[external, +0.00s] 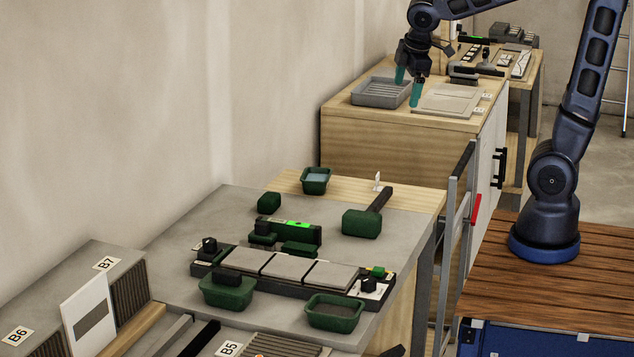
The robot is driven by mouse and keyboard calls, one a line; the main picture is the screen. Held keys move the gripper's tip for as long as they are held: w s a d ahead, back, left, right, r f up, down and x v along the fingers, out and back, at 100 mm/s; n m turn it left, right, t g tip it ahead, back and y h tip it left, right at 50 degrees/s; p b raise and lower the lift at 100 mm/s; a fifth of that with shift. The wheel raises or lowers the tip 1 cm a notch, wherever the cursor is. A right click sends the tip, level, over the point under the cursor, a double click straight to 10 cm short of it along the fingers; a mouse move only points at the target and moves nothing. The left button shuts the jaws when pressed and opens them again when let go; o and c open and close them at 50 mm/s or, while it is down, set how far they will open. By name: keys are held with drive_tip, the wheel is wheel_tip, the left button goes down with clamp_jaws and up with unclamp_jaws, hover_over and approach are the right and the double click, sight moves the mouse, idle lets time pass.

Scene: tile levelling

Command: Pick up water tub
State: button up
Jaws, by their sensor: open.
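A small dark green tub with pale bluish contents (316,187), which looks like the water tub, stands upright at the back of the near workbench, on its wooden strip. My gripper (408,86) has teal fingertips and is open and empty. It points down above the far cabinet top, near a grey tray, well up and right of the water tub in the picture. Nothing covers the tub. Two other green tubs stand at the front of the bench, one with a dark block over it (228,296) and one with greyish contents (334,322).
A green mallet (362,223) with a dark handle lies right of the water tub, near a small white item (377,181). A green block (269,202) and a level with a bright green vial (290,230) are in front. The grey tray (381,101) and flat tiles (447,103) are on the cabinet.

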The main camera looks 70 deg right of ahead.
drive_tip(key=w+f+n+g+h, duration=0.1)
drive_tip(key=w+f+n, duration=0.3)
drive_tip(key=w, duration=0.3)
drive_tip(key=w+f+n, duration=0.3)
drive_tip(key=w+f, duration=0.1)
drive_tip(key=w, duration=0.3)
drive_tip(key=n+g+h, duration=0.1)
drive_tip(key=n+h, duration=0.1)
drive_tip(key=n, duration=0.4)
approach(317, 176)
drive_tip(key=s+a+r, duration=0.2)
drive_tip(key=a+r, duration=0.1)
drive_tip(key=a, duration=0.1)
drive_tip(key=shift+w+a+x, duration=0.1)
drive_tip(key=shift+w+x, duration=0.05)
drive_tip(key=shift+x, duration=2.5)
drive_tip(key=shift+w+a+x, duration=0.15)
drive_tip(key=shift+x, duration=2.55)
drive_tip(key=shift+f, duration=0.1)
drive_tip(key=shift+f, duration=0.2)
drive_tip(key=shift+c, duration=0.2)
drive_tip(key=c, duration=1.1)
